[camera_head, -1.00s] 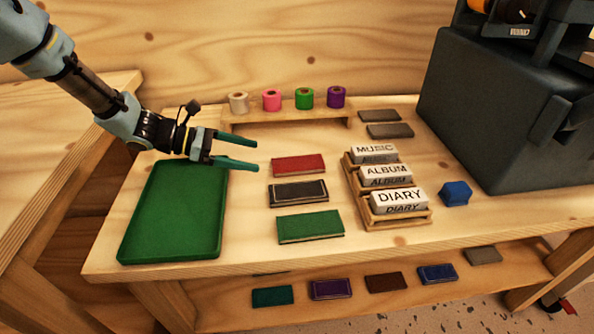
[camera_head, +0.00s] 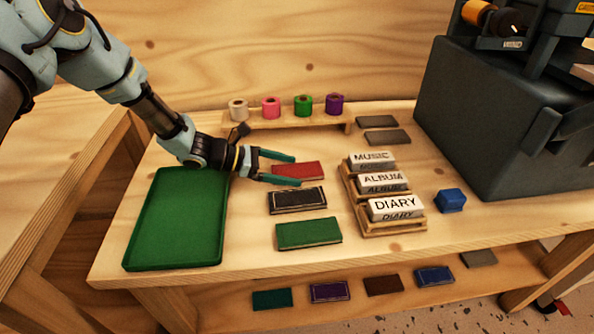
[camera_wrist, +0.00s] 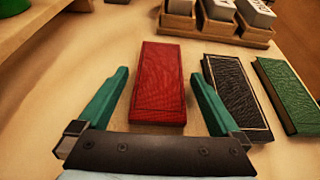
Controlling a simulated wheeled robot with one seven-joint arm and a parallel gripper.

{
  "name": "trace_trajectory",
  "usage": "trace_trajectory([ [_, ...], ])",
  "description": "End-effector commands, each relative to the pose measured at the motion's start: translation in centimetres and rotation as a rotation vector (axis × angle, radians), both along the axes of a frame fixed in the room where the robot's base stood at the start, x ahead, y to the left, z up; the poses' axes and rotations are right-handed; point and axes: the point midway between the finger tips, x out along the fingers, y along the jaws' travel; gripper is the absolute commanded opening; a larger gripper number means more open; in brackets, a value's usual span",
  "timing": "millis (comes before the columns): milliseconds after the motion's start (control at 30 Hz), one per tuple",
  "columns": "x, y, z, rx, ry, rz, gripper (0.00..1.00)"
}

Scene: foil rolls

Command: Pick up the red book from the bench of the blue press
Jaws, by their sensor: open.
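The red book (camera_head: 299,170) lies flat on the wooden bench (camera_head: 255,228), at the back of a short row of books. In the wrist view the red book (camera_wrist: 159,84) lies straight ahead, its near end between the two green fingertips. My gripper (camera_head: 290,168) is open and empty, low over the left end of the red book. In the wrist view my gripper (camera_wrist: 160,78) has one finger on each side of the book, with gaps. I cannot tell its exact height above the bench. The press (camera_head: 490,110) at the right looks dark blue-grey.
A black book (camera_head: 297,200) and a green book (camera_head: 308,234) lie in front of the red one. A green tray (camera_head: 178,225) is at left. Foil rolls (camera_head: 271,107) stand on a rack (camera_head: 285,122) behind. Labelled blocks sit in a wooden holder (camera_head: 388,226) at right.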

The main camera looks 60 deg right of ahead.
Motion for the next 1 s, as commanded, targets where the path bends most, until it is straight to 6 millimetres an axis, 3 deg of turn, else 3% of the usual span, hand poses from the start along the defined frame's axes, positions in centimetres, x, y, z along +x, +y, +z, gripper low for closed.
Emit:
trace_trajectory([
  [100, 0.04, 0.02, -0.01, 0.0, 0.0, 0.0, 0.99],
  [833, 0.06, 0.04, 0.01, 0.0, 0.0, 0.0, 0.17],
  [1000, 0.07, 0.03, 0.04, 0.0, 0.0, 0.0, 0.16],
])
